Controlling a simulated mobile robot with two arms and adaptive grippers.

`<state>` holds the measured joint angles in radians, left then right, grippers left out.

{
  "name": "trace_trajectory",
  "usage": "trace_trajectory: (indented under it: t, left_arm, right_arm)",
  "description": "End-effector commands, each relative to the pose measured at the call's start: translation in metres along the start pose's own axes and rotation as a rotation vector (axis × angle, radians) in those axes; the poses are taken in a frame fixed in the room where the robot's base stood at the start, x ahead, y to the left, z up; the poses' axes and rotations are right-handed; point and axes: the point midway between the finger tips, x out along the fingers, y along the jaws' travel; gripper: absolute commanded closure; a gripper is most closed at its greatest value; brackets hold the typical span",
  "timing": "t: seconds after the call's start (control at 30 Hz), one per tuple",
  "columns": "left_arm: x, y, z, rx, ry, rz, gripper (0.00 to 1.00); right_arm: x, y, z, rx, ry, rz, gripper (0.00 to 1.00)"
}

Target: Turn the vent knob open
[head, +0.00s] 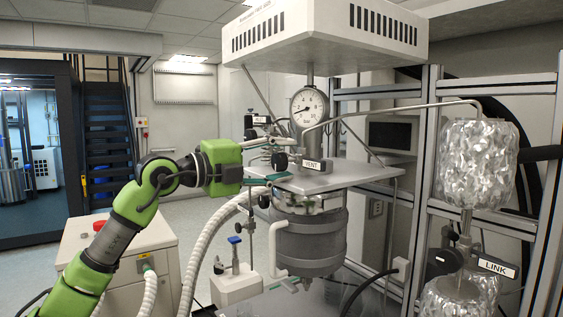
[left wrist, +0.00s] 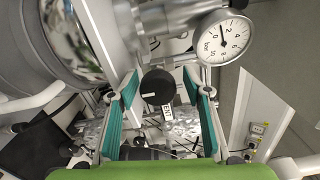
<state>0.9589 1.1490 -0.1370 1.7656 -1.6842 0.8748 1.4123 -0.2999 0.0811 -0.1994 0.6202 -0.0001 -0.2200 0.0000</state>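The vent knob (head: 280,161) is a round black knob beside the white VENT label (head: 318,165) on the reactor's top plate. My left gripper (head: 272,160) reaches it from the left with its fingers apart. In the left wrist view, the knob (left wrist: 157,86) shows between the two teal-padded fingertips (left wrist: 160,78), with a visible gap on each side. A light mark shows on the knob's face. The VENT label (left wrist: 167,113) is partly visible there beside the knob. My right gripper is out of view.
A pressure gauge (head: 308,107) stands above the top plate (head: 350,176), close to the fingers in the left wrist view (left wrist: 222,38). The reactor vessel (head: 310,240) hangs below. Hoses (head: 205,235) run near my arm. Foil-wrapped cylinders (head: 476,165) and a frame stand at right.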

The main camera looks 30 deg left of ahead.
Motion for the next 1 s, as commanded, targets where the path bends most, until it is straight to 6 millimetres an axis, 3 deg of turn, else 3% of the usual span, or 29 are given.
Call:
trace_trajectory:
  t: [0.27, 1.0]
  left_arm:
    - [-0.007, 0.005, 0.000, -0.001, 0.000, 0.011, 0.53]
    - [-0.064, 0.002, -0.001, -0.002, 0.002, 0.002, 0.53]
  right_arm:
    - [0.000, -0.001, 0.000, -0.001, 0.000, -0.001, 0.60]
    - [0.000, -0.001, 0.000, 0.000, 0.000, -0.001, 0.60]
